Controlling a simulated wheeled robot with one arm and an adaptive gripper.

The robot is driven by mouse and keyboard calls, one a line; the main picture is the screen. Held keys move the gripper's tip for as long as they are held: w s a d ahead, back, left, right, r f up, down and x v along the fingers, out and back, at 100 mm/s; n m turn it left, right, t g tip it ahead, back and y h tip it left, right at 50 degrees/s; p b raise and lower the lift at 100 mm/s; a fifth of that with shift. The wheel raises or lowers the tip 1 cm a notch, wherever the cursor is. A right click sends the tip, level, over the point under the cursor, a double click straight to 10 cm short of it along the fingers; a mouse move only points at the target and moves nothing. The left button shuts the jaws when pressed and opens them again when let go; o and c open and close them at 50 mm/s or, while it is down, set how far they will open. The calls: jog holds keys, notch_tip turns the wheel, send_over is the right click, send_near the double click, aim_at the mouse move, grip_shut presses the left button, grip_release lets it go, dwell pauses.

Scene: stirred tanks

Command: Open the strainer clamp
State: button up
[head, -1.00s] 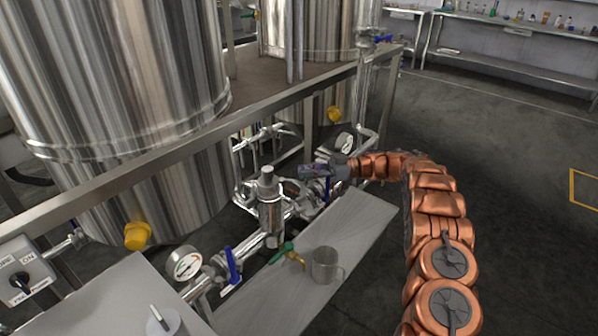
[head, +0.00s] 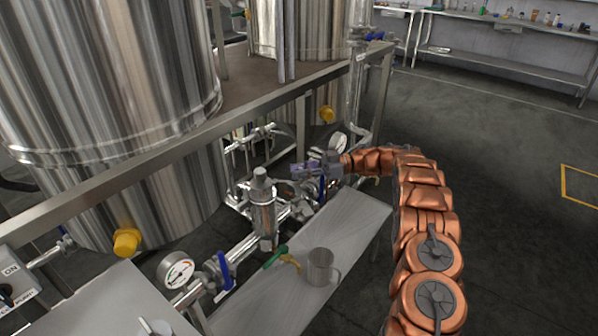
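The strainer (head: 263,212) is an upright shiny steel cylinder with a narrower cap, set in the pipework in front of the tanks. A clamp on it is too small to make out. My gripper (head: 298,169) is at the end of the copper-coloured arm, just right of the strainer's top and pointing left. It looks apart from the cap, but the depth between them is hard to judge. The fingers are small and seen from the side, so whether they are open or shut does not show.
A steel shelf (head: 352,228) below the pipes bears a metal mug (head: 320,267) and a green-handled tap (head: 275,257). A blue-handled valve (head: 226,270) and a pressure gauge (head: 176,271) are at left. Large steel tanks (head: 110,80) stand behind a frame rail. Open floor lies right.

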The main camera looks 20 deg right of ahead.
jog(key=shift+o, duration=1.1)
notch_tip(320, 180, up, 10)
jog(key=shift+d+f, duration=0.1)
